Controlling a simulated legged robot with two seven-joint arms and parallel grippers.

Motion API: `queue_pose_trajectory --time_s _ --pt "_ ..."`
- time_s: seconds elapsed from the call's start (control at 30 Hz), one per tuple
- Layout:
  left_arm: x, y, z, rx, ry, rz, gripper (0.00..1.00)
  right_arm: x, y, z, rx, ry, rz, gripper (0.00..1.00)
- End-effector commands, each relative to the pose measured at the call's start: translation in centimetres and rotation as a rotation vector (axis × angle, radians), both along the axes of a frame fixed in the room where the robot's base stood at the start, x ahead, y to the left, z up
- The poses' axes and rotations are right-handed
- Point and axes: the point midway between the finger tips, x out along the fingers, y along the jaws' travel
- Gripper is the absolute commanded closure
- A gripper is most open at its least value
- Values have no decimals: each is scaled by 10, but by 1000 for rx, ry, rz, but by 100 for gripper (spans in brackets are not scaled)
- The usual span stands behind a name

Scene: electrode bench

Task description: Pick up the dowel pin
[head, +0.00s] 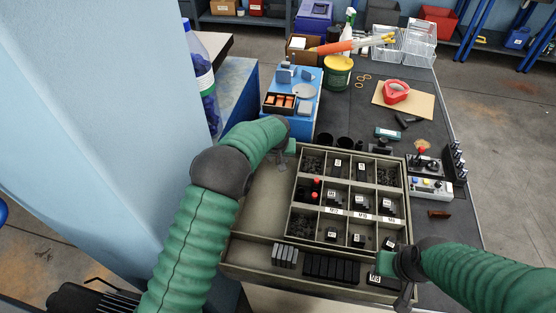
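I cannot single out a dowel pin for certain; the small parts are too small to tell apart. The compartment tray (297,206) holds dark parts and labelled black blocks, with two red-topped pieces (316,188) at its left. My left gripper (291,136) is at the tray's back left, beyond the bend of my green arm; its fingers are mostly hidden. My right gripper (405,296) is at the tray's front right corner, beside a black block marked M8 (374,279). Its fingers are dark and small, and I see nothing clearly held.
Grey bars (285,255) and black bars (331,268) lie in the front trough. A blue fixture (303,104) stands behind my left gripper. A control box (431,188) is right of the tray. A red tape roll (396,92) lies on cardboard (420,104). The pale wall is close on the left.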

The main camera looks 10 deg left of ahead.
Motion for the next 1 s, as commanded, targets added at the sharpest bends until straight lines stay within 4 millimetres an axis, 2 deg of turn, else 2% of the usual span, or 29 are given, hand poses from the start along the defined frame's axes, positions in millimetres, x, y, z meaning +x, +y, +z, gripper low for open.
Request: queue_pose_trajectory --time_s 0.1,0.4,0.83,1.0 --pt "0 0 0 1 1 0 63 0 0 0 0 0 0 60" --pt "0 -1 0 -1 1 0 100 0 0 0 0 0 0 60" --pt "-1 0 1 0 1 0 100 0 0 0 0 0 0 60" --pt "0 0 14 -1 -2 1 100 0 0 1 0 0 0 60"
